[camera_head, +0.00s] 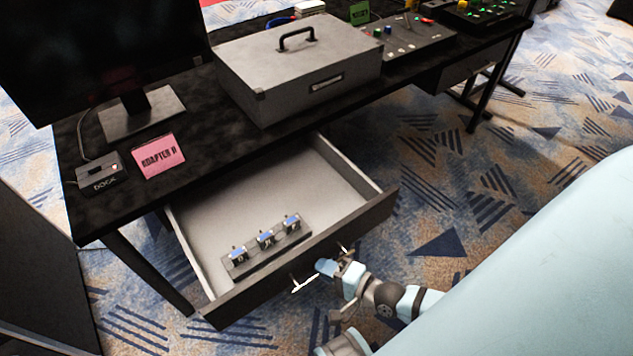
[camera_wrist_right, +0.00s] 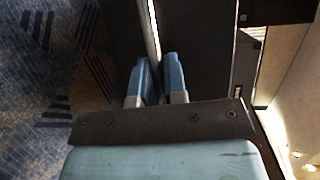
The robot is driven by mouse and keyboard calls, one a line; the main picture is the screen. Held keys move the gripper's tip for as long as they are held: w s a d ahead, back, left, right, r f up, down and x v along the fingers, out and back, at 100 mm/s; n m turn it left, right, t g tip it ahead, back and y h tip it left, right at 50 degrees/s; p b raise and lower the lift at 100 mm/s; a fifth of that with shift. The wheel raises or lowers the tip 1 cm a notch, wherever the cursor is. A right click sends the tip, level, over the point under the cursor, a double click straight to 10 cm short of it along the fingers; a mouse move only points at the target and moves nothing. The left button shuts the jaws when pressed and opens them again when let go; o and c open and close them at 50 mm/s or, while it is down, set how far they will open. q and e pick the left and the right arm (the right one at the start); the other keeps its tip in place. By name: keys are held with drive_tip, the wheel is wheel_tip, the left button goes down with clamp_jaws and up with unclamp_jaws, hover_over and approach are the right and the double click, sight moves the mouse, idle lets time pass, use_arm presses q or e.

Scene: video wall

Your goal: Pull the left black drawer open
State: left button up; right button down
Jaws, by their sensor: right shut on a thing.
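The left black drawer (camera_head: 362,222) stands pulled well out from under the black table, with its pale inside showing. Its thin bright handle (camera_head: 304,285) is on the front face. My right gripper (camera_head: 325,267) is at the handle, its blue fingers shut on it. In the right wrist view the two blue fingertips (camera_wrist_right: 158,76) close around the bright handle bar (camera_wrist_right: 152,28), beside the dark drawer front (camera_wrist_right: 195,45). My left gripper is not in view.
A holder with three small blue-topped parts (camera_head: 265,240) lies in the drawer. On the table (camera_head: 200,120) are a monitor (camera_head: 110,45), a pink sign (camera_head: 159,156), a small dock (camera_head: 101,178), a grey case (camera_head: 290,75) and control panels (camera_head: 400,38). Carpet in front is clear.

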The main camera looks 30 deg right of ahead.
drive_tip(key=shift+s, duration=0.3)
drive_tip(key=c, duration=1.2)
unclamp_jaws()
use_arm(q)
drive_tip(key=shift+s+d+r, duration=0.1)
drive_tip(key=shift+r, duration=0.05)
use_arm(e)
drive_tip(key=shift+s+r, duration=0.1)
drive_tip(key=shift+s, duration=0.05)
